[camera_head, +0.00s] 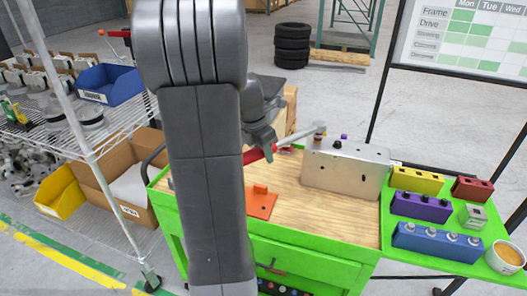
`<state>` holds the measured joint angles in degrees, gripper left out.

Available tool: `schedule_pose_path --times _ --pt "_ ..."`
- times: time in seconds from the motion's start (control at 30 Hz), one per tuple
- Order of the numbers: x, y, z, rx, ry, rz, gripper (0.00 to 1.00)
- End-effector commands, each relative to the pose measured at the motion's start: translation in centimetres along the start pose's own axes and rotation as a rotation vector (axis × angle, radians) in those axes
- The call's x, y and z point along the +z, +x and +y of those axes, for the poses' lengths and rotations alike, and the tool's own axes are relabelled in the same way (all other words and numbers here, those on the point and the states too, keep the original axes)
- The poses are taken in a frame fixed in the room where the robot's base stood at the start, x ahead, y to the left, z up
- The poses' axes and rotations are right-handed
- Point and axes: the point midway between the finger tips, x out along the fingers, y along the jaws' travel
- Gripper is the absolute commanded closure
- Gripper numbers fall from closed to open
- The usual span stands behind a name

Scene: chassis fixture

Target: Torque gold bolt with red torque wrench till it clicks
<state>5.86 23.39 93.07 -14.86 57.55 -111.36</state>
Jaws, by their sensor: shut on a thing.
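The grey metal chassis block (345,172) stands on the wooden bench top, right of centre. Several small bolts or caps stick up from its top, including a black one (337,145) and a purple one (344,136). A brownish-gold piece (318,141) shows at its top left, under the wrench head; I cannot tell clearly whether it is the gold bolt. My gripper (268,151) is shut on the red handle of the torque wrench (253,156). The wrench's grey shaft runs right to its head over the block's left end. Contact between head and bolt is unclear.
My arm hides the bench's left middle. An orange piece (261,202) lies on the bench (322,218). Yellow (417,180), purple (421,207), blue (438,243) and red (472,189) socket holders and a small bowl (506,256) sit on the green side shelf. A wire rack (118,140) stands left.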

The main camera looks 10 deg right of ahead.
Motion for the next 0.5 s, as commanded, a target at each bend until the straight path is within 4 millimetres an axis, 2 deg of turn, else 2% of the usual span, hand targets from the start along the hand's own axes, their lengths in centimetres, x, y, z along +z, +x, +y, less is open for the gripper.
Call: schedule_pose_path --times 0.5 --pt "0.36 -1.18 0.10 0.004 -0.001 -0.004 1.00"
